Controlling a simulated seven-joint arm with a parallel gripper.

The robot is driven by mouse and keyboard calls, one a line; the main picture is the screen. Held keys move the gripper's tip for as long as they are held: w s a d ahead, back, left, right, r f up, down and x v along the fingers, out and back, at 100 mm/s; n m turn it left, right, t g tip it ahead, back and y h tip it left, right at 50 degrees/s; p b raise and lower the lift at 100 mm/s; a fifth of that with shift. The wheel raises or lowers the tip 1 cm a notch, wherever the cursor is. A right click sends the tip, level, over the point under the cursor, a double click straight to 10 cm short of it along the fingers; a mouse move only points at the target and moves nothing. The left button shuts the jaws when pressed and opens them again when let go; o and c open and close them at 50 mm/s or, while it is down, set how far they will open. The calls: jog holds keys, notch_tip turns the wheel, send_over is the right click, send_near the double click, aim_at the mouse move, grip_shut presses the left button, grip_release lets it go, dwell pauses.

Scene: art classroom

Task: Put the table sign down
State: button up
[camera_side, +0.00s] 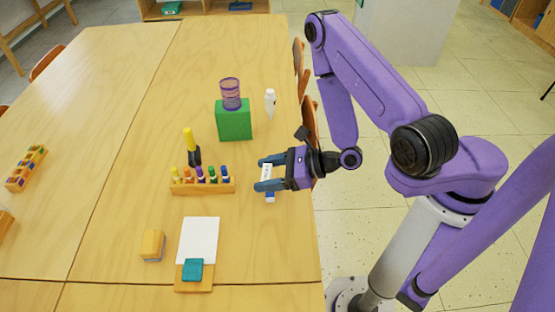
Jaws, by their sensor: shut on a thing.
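My gripper (264,173) reaches in from the right over the table's right part. It is shut on a small white and blue thing, which I take to be the table sign (267,171). The sign's white part shows between the fingers, and a blue end shows just below them. The fingers hide part of it. I cannot tell from this view whether it touches the table (150,120) or hangs just above it.
Left of my gripper stands a wooden rack (203,187) of colored markers, with a yellow and black object (191,147) behind it. Farther back are a green block (233,122) with a purple jar (230,93) and a white bottle (270,102).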

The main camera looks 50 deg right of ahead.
jog(key=s+d+r+m+t+h, duration=0.1)
jog(key=s+d+m+h, duration=0.1)
jog(key=d, duration=0.6)
jog(key=s+d+r+m+t+h, duration=0.1)
jog(key=s+d, duration=0.1)
jog(key=d, duration=0.6)
jog(key=w+f, duration=0.3)
jog(key=w, duration=0.1)
jog(key=w+f, duration=0.3)
jog(key=w, duration=0.2)
jog(key=w+a+f, duration=0.1)
jog(key=w+f, duration=0.2)
jog(key=w, duration=0.1)
jog(key=shift+w+f, duration=0.55)
jog(key=shift+f, duration=1.5)
jog(key=shift+f, duration=0.15)
jog(key=o, duration=1)
